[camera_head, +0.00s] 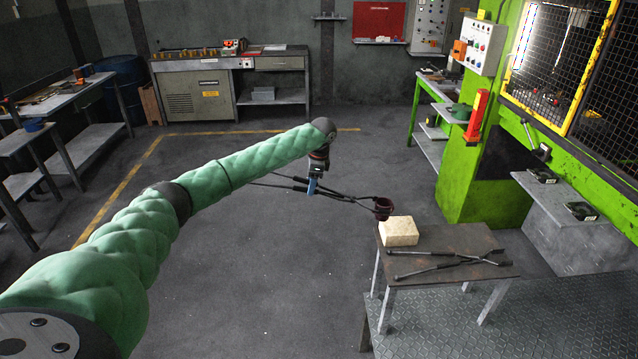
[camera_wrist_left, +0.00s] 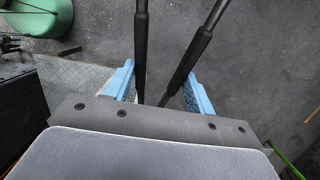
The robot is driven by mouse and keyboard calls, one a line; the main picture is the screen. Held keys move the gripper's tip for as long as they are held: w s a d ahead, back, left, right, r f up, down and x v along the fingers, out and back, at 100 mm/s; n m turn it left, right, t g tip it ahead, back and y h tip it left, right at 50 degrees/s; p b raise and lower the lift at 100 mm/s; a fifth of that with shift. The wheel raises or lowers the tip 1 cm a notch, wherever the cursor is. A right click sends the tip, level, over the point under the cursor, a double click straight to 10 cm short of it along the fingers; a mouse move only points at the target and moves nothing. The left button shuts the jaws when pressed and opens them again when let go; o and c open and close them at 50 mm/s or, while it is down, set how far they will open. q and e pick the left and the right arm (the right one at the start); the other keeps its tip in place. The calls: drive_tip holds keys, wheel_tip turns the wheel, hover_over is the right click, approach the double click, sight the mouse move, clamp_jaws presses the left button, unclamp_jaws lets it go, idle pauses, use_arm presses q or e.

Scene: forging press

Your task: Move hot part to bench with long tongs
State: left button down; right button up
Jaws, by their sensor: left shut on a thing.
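My left gripper (camera_head: 313,187) has blue fingers shut on the long tongs (camera_head: 343,197), which it holds in the air, pointing right. In the left wrist view the two black tong handles (camera_wrist_left: 142,50) pass between the blue fingers (camera_wrist_left: 160,72). A dark reddish, rounded part (camera_head: 383,209) is at the far end of the tongs. It appears just above and left of a beige block on a small dark-topped bench (camera_head: 440,239); the exact gap cannot be told. My right gripper is not in view.
The beige block (camera_head: 398,231) sits on the bench's left end. A second pair of black tongs (camera_head: 450,262) lies across the bench top. The green press (camera_head: 480,150) stands behind. A grey side table (camera_head: 575,205) is at the right. Floor left of the bench is clear.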

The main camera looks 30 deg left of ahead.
use_arm(q)
drive_tip(key=s+a, duration=0.4)
drive_tip(key=a, duration=0.3)
drive_tip(key=shift+s+a, duration=0.3)
drive_tip(key=shift+r, duration=0.1)
idle(0.3)
